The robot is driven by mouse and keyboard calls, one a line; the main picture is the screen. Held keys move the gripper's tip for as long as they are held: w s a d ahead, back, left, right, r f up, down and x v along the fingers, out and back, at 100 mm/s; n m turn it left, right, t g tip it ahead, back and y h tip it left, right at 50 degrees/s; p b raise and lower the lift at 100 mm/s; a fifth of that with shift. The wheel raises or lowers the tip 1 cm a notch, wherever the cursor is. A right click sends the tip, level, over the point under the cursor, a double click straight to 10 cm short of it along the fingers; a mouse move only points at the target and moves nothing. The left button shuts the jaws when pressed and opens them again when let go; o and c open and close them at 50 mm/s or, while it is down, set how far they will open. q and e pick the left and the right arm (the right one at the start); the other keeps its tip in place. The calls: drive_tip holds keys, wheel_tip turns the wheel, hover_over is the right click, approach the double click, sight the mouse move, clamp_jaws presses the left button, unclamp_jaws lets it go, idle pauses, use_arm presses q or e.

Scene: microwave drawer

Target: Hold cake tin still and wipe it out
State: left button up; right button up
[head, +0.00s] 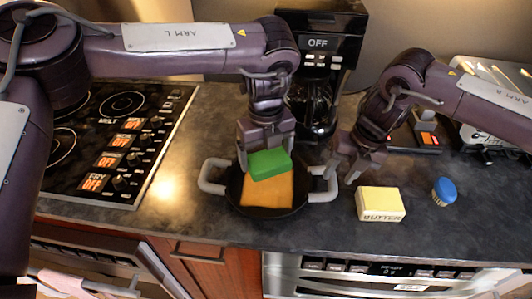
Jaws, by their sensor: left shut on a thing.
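The cake tin (235,203) is a dark round pan with a pale handle on each side, on the counter near its front edge. A flat orange piece (268,192) lies in it, covering much of the floor. My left gripper (266,147) is over the tin, shut on a green sponge-like block (269,164). The block overlaps the orange piece in the picture; I cannot tell whether they touch. My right gripper (348,172) is open and empty, pointing down close to the tin's right handle (326,190).
A butter box (380,204) and a blue-topped round item (444,192) stand to the right of the tin. A coffee maker (318,60) is behind, a stove (110,140) at left, a silver appliance (490,135) at right. Bare counter (175,200) lies left of the tin.

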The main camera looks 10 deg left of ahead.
sight(335, 180)
drive_tip(key=shift+x, duration=1.8)
clamp_jaws()
drive_tip(key=shift+o, duration=1.1)
unclamp_jaws()
clamp_jaws()
